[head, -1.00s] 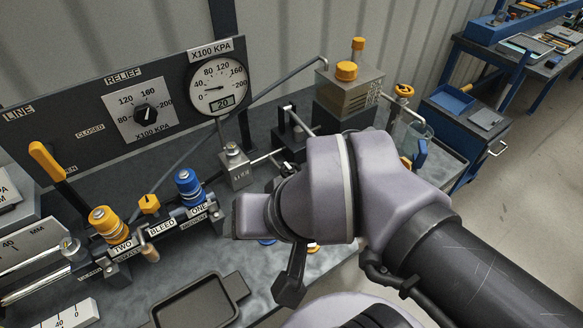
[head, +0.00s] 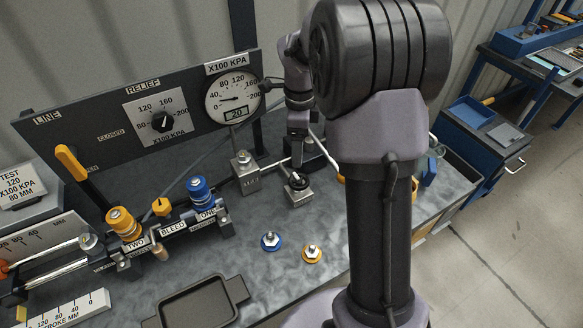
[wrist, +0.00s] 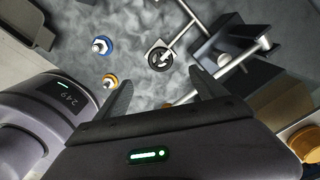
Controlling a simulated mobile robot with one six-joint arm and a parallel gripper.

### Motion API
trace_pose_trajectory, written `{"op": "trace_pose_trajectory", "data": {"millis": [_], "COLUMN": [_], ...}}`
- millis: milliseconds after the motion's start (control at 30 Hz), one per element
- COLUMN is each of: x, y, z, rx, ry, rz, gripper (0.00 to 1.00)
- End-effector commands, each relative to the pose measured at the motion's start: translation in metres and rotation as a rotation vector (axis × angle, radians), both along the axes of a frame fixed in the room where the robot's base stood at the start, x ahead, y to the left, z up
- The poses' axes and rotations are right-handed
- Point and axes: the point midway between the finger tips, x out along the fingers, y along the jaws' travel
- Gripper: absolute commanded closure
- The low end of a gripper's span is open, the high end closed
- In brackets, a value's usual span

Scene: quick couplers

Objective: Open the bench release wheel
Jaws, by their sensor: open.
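A small black handwheel (head: 298,182) sits on a grey metal block on the bench, right of the coupler rail. It also shows in the wrist view (wrist: 160,59), a round black wheel with a pale pipe running from its block. I see no label naming it as the release wheel. My gripper (head: 297,160) points down above this wheel. In the wrist view my gripper (wrist: 162,80) is open and empty, with the wheel between and just beyond its fingertips. I cannot tell the exact height gap.
Blue (head: 270,241) and orange (head: 312,253) fittings lie on the bench nearby. Coupler ONE (head: 200,192) and coupler TWO (head: 123,223) stand on the left rail. A dark tray (head: 197,302) lies at the front. The gauge panel (head: 90,130) rises behind; my arm hides the reservoir.

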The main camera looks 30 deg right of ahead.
Motion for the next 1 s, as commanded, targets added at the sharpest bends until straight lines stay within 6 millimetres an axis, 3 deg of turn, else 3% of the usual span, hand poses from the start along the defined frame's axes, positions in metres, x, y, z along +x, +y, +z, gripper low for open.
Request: {"op": "trace_pose_trajectory", "data": {"millis": [33, 200, 400, 567, 833, 1000], "x": [-0.001, -0.001, -0.001, 0.0, 0.0, 0.0], "y": [0.0, 0.0, 0.001, 0.001, 0.001, 0.001], "z": [-0.022, -0.074, -0.119, -0.132, -0.133, -0.133], "rx": [0.001, 0.001, 0.0, 0.0, 0.0, 0.0], "ry": [0.005, 0.003, 0.002, 0.0, -0.001, -0.001], "rz": [0.001, 0.003, 0.003, 0.004, 0.004, 0.004], "gripper": [0.19, 0.19, 0.19, 0.19, 0.19, 0.53]}}
